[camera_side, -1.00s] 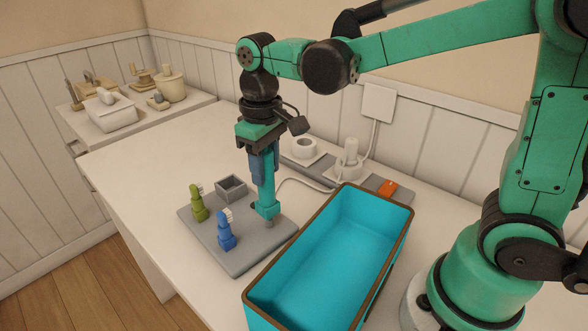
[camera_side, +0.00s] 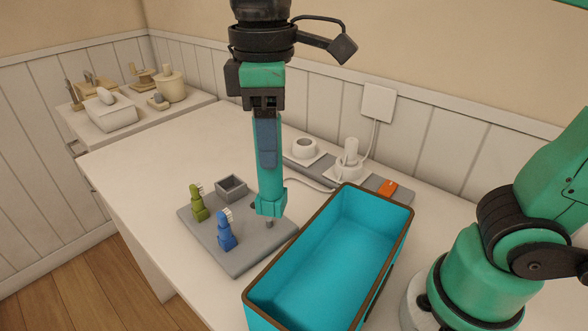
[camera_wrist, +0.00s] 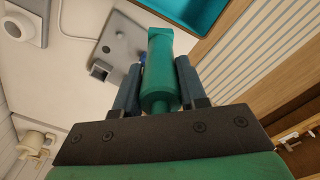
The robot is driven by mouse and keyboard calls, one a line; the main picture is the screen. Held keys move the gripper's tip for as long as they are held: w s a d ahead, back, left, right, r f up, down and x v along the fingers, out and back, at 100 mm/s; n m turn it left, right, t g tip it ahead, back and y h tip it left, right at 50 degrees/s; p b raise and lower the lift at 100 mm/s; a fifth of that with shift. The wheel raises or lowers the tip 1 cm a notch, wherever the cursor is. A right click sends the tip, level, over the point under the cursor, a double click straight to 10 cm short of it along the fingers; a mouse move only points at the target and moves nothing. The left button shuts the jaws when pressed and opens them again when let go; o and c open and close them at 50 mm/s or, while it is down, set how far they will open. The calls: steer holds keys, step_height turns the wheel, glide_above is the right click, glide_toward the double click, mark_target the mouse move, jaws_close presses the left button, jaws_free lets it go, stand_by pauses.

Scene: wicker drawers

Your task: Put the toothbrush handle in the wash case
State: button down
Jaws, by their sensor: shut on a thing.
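My gripper (camera_side: 266,150) is shut on the teal toothbrush handle (camera_side: 270,192). The handle hangs upright, its lower end above the right part of the grey tray, beside a small grey peg. In the wrist view the handle (camera_wrist: 159,70) sits between the two blue-grey fingers (camera_wrist: 158,85). The wash case (camera_side: 257,299) is an open turquoise box with a brown rim, right of the tray. It looks empty. In the wrist view a corner of it (camera_wrist: 190,12) shows at the top.
The grey tray (camera_side: 240,262) holds a green brush head (camera_side: 198,204), a blue brush head (camera_side: 225,234) and a square grey cup (camera_side: 231,187). Behind stand a white charger (camera_side: 350,163), a round white holder (camera_side: 304,150) and an orange piece (camera_side: 388,188). The table's left part is clear.

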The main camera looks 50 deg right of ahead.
steer(key=s+r+n, duration=0.4)
steer(key=s+n, duration=0.1)
steer(key=s, duration=0.3)
step_height(320, 180, down, 19)
steer(key=shift+a, duration=0.35)
steer(key=shift+f, duration=0.15)
steer(key=shift+c, duration=2.4)
jaws_free()
